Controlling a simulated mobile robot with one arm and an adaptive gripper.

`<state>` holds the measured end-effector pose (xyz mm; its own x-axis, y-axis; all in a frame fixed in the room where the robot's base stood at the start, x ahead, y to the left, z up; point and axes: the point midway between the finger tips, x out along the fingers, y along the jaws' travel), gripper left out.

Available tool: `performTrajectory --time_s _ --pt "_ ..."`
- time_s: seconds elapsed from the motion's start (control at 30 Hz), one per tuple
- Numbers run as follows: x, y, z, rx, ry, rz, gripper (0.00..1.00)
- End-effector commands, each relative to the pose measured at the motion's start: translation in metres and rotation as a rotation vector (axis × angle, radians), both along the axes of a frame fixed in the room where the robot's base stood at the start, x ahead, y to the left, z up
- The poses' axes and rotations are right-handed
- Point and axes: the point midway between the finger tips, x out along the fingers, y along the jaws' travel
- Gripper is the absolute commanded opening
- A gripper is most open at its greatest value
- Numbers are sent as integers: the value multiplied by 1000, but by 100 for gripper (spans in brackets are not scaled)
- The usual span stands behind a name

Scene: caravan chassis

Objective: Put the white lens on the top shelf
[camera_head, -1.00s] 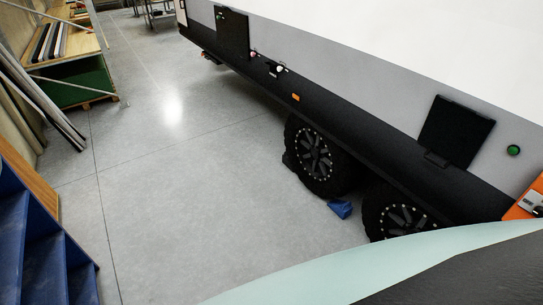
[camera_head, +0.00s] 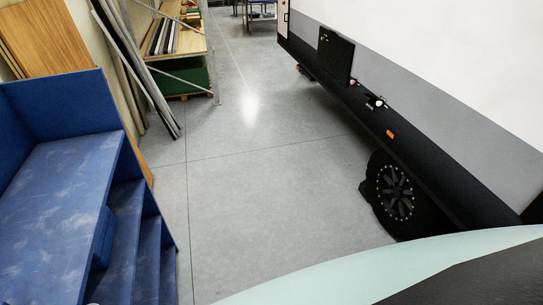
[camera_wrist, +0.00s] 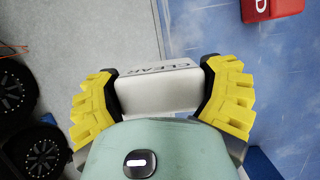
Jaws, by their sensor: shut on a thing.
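My gripper (camera_wrist: 160,88) has its yellow and black fingers shut on a white block (camera_wrist: 158,92) marked CLEAR, held by its two sides; I take this to be the white lens. Neither my gripper nor the block shows in the head view. A blue stepped unit (camera_head: 65,185) stands at the left of the head view, with a broad scuffed upper surface and several lower tiers (camera_head: 147,260). In the wrist view a scuffed blue surface (camera_wrist: 275,90) lies behind and to the right of the block. I cannot tell which tier it is.
A red box (camera_wrist: 270,8) sits on the blue surface in the wrist view. The caravan (camera_head: 440,130) with its black wheel (camera_head: 393,190) lines the right. Wooden racking (camera_head: 185,42) and leaning boards stand at the far left. The grey floor (camera_head: 240,190) between is clear.

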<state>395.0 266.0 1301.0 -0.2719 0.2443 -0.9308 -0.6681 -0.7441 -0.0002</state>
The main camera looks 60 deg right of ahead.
Motion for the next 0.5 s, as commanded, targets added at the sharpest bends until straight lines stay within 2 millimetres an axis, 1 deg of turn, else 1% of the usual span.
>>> performTrajectory --time_s 0.07,0.17,0.4,0.47,0.5 --pt "-3 -2 0 -1 1 20 36" --pt "0 1 -3 2 2 26 36" --pt "21 9 -6 3 -2 20 36" --pt "30 16 -13 7 -6 24 36" --pt "36 19 -13 10 -7 23 36"
